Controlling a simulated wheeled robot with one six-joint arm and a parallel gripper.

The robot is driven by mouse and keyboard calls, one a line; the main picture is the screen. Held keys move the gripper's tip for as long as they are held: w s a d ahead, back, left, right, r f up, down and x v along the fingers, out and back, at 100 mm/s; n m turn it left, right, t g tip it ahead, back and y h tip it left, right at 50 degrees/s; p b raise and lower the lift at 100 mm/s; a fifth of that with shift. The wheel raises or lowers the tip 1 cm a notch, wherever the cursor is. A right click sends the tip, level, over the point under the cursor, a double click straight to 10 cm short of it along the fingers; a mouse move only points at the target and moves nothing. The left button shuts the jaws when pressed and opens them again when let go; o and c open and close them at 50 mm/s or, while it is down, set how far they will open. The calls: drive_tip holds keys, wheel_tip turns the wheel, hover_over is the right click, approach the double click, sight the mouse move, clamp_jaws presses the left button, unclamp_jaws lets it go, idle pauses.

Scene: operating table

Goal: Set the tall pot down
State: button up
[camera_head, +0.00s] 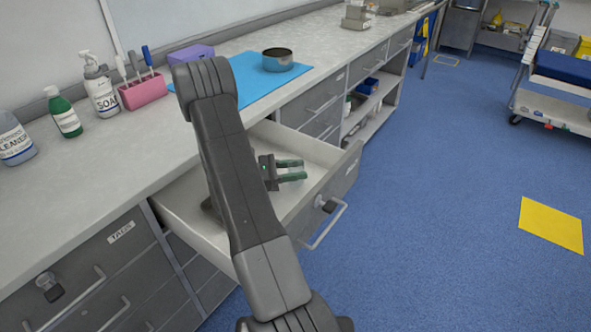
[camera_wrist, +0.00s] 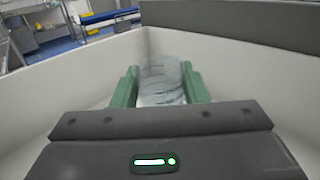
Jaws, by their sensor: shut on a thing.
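A clear, see-through pot (camera_wrist: 160,78) is between the green fingers of my gripper (camera_wrist: 158,88) in the wrist view. My gripper (camera_head: 291,171) is shut on it, inside or just above the open white drawer (camera_head: 325,152). In the head view the pot is hard to make out at the fingers. I cannot tell whether its base touches the drawer floor. My arm hides part of the drawer.
On the counter (camera_head: 120,180) are a blue mat (camera_head: 250,88), a round metal bowl (camera_head: 278,60), a pink holder (camera_head: 142,91), a purple box (camera_head: 190,54) and several bottles. The drawer's grey front (camera_head: 335,195) and walls surround my gripper closely.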

drive_tip(key=shift+f+b, duration=0.4)
drive_tip(key=shift+f, duration=0.1)
drive_tip(key=shift+f, duration=0.1)
drive_tip(key=o, duration=1)
